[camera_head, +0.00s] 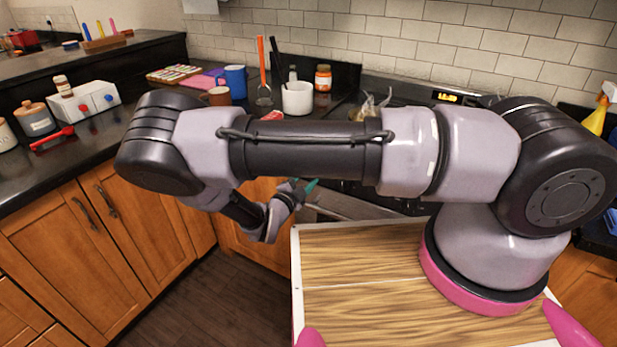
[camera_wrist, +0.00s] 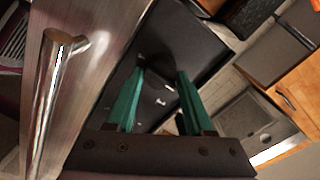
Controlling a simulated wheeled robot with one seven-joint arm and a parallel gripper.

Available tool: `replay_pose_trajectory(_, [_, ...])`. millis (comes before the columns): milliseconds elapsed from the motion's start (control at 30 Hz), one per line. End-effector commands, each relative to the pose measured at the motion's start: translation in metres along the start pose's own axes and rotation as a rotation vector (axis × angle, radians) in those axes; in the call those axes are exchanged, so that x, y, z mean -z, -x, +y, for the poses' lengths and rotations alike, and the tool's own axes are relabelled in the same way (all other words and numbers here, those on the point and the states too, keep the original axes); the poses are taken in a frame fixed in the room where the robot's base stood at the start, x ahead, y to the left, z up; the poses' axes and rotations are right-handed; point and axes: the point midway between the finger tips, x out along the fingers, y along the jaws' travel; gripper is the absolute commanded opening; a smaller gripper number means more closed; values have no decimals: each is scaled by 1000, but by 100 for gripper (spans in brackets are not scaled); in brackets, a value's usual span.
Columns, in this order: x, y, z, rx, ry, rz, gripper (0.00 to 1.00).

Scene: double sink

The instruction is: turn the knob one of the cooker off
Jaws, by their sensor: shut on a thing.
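The cooker (camera_head: 350,205) is partly hidden behind my arm in the head view; its stainless front shows below the arm. In the wrist view its dark control panel (camera_wrist: 195,40) with small white marks fills the middle. A dark knob (camera_wrist: 156,66) sits between my teal fingertips. My gripper (camera_wrist: 161,74) is shut on this knob, with one finger on each side. In the head view my gripper (camera_head: 308,186) is at the cooker's front edge, and the knob is hidden there. The knob's setting cannot be read.
A silver handle (camera_wrist: 46,100) on the cooker front is close at the left of the wrist view. Wooden cabinets (camera_head: 130,225) stand left of the cooker. A white pot (camera_head: 297,98) and jar (camera_head: 323,78) stand on the counter behind my arm.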

Motion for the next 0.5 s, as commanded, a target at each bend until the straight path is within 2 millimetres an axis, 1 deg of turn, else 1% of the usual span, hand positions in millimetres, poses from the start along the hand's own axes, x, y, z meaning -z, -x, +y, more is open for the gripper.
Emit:
replay_pose_trajectory(400, [-1,1,0,-1,7,-2,0])
replay_pose_trajectory(433, [-1,1,0,-1,7,-2,64])
replay_pose_trajectory(467, [-1,1,0,-1,7,-2,76])
replay_pose_trajectory(500, [-1,0,0,-1,7,-2,83])
